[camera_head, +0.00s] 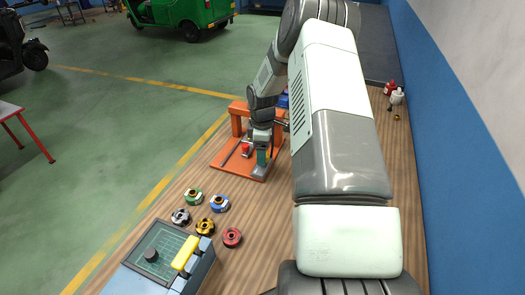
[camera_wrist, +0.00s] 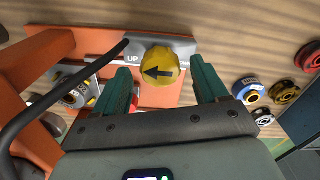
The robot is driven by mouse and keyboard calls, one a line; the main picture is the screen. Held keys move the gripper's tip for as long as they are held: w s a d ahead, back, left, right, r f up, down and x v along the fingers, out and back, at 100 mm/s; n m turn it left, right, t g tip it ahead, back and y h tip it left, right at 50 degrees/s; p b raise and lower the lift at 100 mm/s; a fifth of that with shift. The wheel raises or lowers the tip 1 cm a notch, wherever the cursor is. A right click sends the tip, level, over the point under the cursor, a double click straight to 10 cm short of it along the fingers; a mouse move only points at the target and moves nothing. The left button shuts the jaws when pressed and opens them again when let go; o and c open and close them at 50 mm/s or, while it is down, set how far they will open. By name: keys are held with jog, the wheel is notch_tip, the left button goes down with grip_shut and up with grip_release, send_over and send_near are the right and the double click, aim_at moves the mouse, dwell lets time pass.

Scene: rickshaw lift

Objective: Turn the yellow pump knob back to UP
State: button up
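The yellow pump knob (camera_wrist: 159,68) is a faceted yellow knob on a grey block in the wrist view. Its black arrow points left in that picture. The white UP label (camera_wrist: 133,58) is on the grey block (camera_wrist: 178,46), just left of the knob and slightly above the arrow's line. My gripper (camera_wrist: 163,76) is open, with one green finger on each side of the knob and visible gaps between. In the head view my gripper (camera_head: 263,158) is low at the orange lift frame (camera_head: 237,107); I cannot make out the knob there.
A black hose (camera_wrist: 62,80) runs from the grey block past the orange frame. Several coloured wheel-like parts, including a red one (camera_head: 232,238) and a green one (camera_head: 193,196), lie on the wooden bench (camera_head: 262,222). A blue box with a yellow handle (camera_head: 186,252) stands at the front.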

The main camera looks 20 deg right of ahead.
notch_tip(320, 180, up, 11)
dwell(0.7)
jog(key=shift+f, duration=0.1)
